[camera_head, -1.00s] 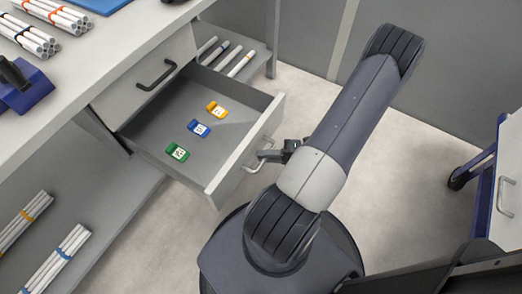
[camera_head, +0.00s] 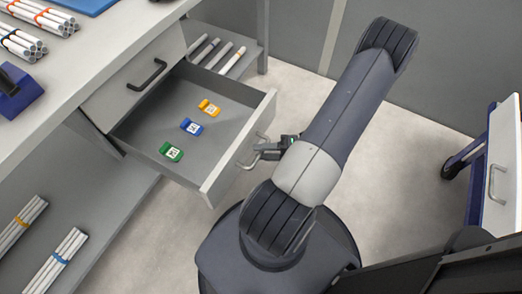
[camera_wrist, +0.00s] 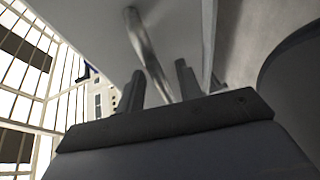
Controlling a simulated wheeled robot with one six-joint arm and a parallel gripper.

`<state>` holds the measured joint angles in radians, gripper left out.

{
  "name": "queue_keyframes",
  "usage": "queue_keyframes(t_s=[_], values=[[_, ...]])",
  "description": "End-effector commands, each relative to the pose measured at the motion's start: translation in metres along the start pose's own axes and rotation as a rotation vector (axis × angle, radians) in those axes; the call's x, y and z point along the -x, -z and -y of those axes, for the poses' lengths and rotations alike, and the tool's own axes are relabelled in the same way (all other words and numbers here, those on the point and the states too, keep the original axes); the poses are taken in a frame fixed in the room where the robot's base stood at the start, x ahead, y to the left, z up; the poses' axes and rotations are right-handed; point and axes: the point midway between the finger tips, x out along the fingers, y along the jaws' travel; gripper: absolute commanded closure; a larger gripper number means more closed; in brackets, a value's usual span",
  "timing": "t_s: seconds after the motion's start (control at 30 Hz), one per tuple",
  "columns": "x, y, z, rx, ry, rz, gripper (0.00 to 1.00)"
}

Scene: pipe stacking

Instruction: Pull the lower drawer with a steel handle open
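The lower drawer (camera_head: 228,168) stands pulled well out of the cabinet, under a shut drawer front with a black handle. Its steel handle (camera_head: 246,163) is on the outer face. My gripper (camera_head: 262,149) is at this handle, with its fingertips around the bar in the camera_head view. In the camera_wrist view the steel handle (camera_wrist: 147,50) runs between the two dark fingers of my gripper (camera_wrist: 158,83). The fingers are apart, and a gap shows beside the bar. The lower end of the bar is hidden behind the gripper body.
Orange (camera_head: 209,108), blue (camera_head: 191,126) and green (camera_head: 171,152) labelled blocks lie in the drawer. The upper drawer's black handle (camera_head: 147,75) is close by. A cart (camera_head: 503,165) stands at the right.

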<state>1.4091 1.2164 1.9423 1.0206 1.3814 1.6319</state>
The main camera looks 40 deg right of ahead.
Motion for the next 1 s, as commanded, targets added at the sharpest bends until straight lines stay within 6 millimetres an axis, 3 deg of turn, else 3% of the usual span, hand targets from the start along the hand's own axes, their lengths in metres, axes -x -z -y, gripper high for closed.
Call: queue_keyframes(t_s=[0.5, 0.7, 1.0], values=[[0.089, -0.001, -0.001, 0.002, 0.001, 0.004, 0.66], [0.099, 0.0, 0.0, 0.0, 0.001, 0.002, 0.66], [0.098, 0.0, 0.0, 0.0, 0.001, 0.001, 0.66]])
